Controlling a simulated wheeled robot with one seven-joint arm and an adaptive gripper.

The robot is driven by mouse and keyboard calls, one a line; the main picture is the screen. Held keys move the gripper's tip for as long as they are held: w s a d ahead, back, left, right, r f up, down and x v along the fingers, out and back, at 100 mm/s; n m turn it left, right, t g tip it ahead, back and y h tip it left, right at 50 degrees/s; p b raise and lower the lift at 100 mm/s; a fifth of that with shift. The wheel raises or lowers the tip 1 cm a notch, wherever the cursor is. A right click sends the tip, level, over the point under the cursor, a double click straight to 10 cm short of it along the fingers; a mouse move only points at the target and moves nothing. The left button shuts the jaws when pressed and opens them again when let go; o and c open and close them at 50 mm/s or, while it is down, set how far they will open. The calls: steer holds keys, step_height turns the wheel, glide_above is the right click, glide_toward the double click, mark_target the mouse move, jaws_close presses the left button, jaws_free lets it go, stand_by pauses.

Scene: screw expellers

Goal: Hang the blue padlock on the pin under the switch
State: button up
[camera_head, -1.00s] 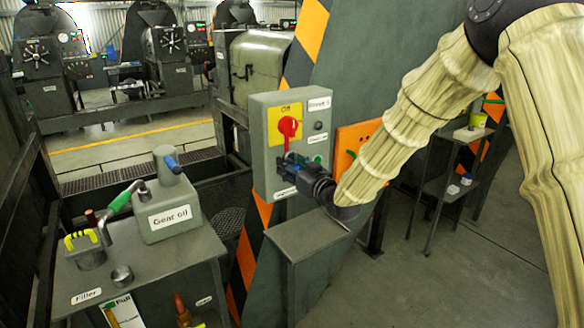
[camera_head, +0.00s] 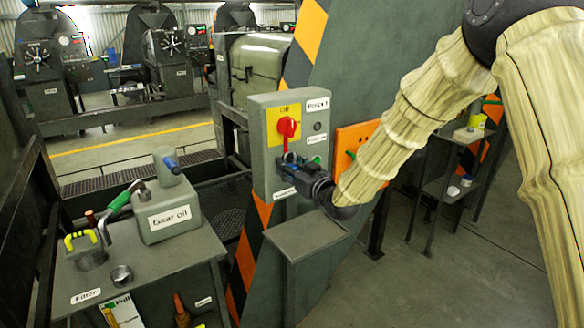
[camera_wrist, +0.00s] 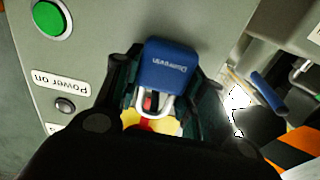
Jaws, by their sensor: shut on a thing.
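The grey switch box (camera_head: 262,160) carries a red rotary switch (camera_head: 288,126) on a yellow plate (camera_head: 273,122). My gripper (camera_head: 297,173) is at the box face, just below the switch, shut on the blue padlock (camera_wrist: 168,66). In the wrist view, the padlock body sits between the two fingers. Its metal shackle (camera_wrist: 153,105) points toward the yellow plate, and something red shows within the loop. In the head view, the shackle (camera_head: 290,156) shows just under the red switch. I cannot make out the pin or whether the shackle is around it.
A green button (camera_wrist: 52,19) is on the box beside the gripper. A small grey stand (camera_head: 305,236) is below my wrist. An orange panel (camera_head: 357,140) is right of the box. A bench with a gear oil can (camera_head: 170,213) stands at left.

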steer(key=shift+a+f+b, duration=0.1)
steer(key=shift+f+b, duration=0.25)
stand_by(0.5)
steer(key=o, duration=1.1)
steer(key=shift+w+a+f, duration=0.1)
steer(key=shift+w+f, duration=0.05)
steer(key=shift+f, duration=0.1)
steer(key=shift+o, duration=0.2)
steer(key=shift+w+a+f, duration=0.2)
steer(key=shift+w+a, duration=0.1)
steer(key=shift+d+r, duration=0.1)
steer(key=shift+r, duration=0.1)
steer(key=o, duration=0.6)
steer(key=shift+w+d, duration=0.1)
steer(key=shift+o, duration=0.6)
steer(key=shift+f, duration=0.1)
